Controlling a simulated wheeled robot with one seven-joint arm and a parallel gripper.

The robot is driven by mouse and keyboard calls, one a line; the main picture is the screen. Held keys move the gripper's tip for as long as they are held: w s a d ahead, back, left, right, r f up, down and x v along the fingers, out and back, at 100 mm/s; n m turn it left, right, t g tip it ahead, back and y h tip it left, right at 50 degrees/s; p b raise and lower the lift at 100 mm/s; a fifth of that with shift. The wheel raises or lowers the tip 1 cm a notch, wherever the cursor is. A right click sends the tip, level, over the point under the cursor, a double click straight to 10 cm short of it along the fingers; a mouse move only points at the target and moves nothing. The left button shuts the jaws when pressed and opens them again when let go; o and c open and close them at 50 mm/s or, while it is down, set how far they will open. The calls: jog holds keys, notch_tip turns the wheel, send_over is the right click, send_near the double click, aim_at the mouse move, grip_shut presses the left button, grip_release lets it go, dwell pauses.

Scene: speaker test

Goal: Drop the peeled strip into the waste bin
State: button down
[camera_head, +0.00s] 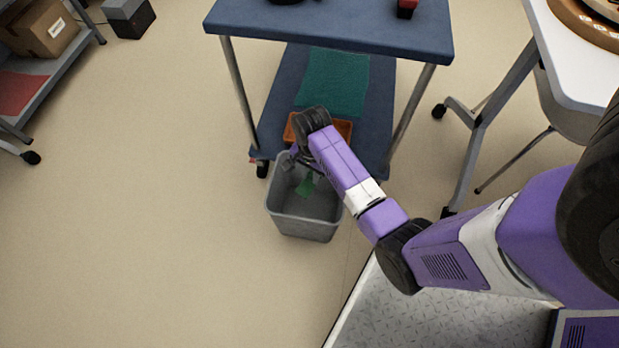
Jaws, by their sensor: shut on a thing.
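The grey waste bin (304,229) stands on the floor against the near end of the blue cart. My gripper (296,163) is over the far part of the bin's opening, small and partly hidden by my wrist. It is shut on a green strip (307,186), which hangs down over the bin's opening. I cannot tell how far the strip's lower end is above the bin's bottom.
The blue cart (330,32) has a lower shelf with a green mat (332,85) and an orange tray (344,128), partly behind my arm. A white table (577,70) stands at the right. A shelf with a cardboard box (43,28) is at the left. The floor left of the bin is clear.

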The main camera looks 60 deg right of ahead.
jog(key=shift+f, duration=0.4)
jog(key=shift+r, duration=0.1)
jog(key=c, duration=1.1)
grip_release()
notch_tip(320, 180, up, 8)
jog(key=p, duration=0.3)
